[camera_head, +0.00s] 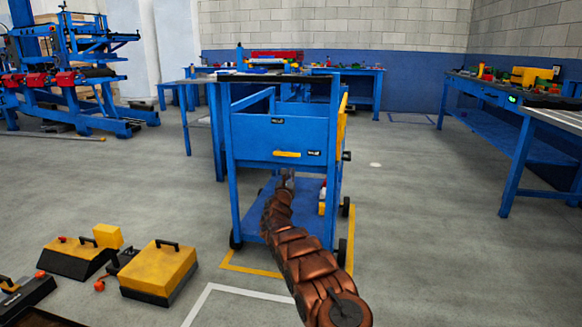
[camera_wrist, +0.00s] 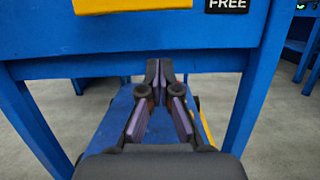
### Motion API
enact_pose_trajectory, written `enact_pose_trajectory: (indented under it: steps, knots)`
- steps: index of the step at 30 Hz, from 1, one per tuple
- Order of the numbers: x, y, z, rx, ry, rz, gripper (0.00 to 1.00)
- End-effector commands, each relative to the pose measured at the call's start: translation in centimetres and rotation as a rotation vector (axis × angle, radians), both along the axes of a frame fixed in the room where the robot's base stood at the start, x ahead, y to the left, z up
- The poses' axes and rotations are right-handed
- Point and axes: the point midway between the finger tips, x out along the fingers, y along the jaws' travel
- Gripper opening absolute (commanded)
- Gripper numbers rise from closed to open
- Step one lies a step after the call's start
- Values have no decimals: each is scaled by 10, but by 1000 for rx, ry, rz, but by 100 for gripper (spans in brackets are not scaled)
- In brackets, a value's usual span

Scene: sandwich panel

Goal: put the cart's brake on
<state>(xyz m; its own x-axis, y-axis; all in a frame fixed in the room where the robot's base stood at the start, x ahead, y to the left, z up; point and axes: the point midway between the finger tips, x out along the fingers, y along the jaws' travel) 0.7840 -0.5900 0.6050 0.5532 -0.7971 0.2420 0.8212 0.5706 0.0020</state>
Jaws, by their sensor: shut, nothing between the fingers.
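The blue cart (camera_head: 262,133) stands ahead of me on wheels. Its front panel carries a yellow bar (camera_head: 287,154) with a small dark label (camera_head: 314,153) to its right. In the wrist view, the yellow bar (camera_wrist: 130,5) is cut by the top edge, and the label (camera_wrist: 227,4) reads "FREE". My gripper (camera_wrist: 160,70) is shut and empty. Its tips overlap the panel's lower edge in the wrist view, below the yellow bar. In the head view, my gripper (camera_head: 288,178) is small and partly hidden by my arm. I cannot tell whether it touches the panel.
The cart's lower shelf (camera_head: 306,209) lies below my gripper, between the blue legs. Yellow and black cases (camera_head: 160,268) sit on the floor at left. A long blue workbench (camera_head: 480,103) stands at right. Grey floor is open on both sides of the cart.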

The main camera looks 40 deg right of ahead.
Motion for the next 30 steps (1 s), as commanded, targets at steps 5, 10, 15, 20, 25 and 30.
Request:
enact_pose_trajectory:
  steps: [5,10,15,20,25,30]
  knots:
    - [2,-4,9,-3,1,-1,0]
    - [2,-2,24,-2,0,2,0]
    - [1,-4,37,-2,-1,-1,0]
    - [1,-3,41,-1,0,0,0]
    - [1,-3,41,-1,1,0,0]
    - [2,-3,41,-1,2,0,0]
